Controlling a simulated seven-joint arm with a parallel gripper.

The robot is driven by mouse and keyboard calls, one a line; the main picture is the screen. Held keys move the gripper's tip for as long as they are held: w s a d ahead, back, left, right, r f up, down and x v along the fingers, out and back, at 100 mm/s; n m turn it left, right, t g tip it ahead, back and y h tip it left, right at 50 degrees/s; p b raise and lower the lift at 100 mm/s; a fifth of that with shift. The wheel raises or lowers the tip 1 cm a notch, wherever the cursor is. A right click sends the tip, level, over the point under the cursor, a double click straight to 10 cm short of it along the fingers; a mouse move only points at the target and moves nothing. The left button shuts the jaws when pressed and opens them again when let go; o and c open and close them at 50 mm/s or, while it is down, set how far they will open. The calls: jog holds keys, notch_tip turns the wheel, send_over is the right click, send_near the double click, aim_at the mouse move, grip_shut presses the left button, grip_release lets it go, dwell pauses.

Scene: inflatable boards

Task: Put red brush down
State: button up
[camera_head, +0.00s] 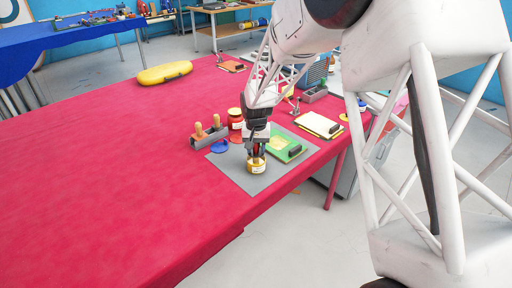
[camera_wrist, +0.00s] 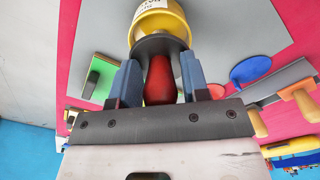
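My gripper (camera_head: 256,152) points down over the grey mat at the table's right part. In the wrist view its two blue-grey fingers (camera_wrist: 161,82) stand on either side of the red brush handle (camera_wrist: 160,82), close against it. The brush's dark round collar (camera_wrist: 160,43) lies beyond the fingertips. Past it is a yellow-rimmed pot (camera_wrist: 178,26) with a white label; this pot (camera_head: 257,169) also shows on the mat in the head view. The brush's lower end is hidden by the collar, and I cannot tell whether it touches the pot.
A grey holder (camera_head: 208,138) with wooden-handled tools stands left of my gripper, with a blue disc (camera_head: 219,146) and a red-capped jar (camera_head: 236,118) nearby. A green board (camera_head: 284,146) and a clipboard (camera_head: 319,125) lie right. The red table (camera_head: 110,180) is clear at left.

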jog(key=shift+o, duration=1)
jog(key=shift+r, duration=0.1)
notch_tip(320, 180, up, 12)
jog(key=shift+r, duration=0.1)
dwell(0.7)
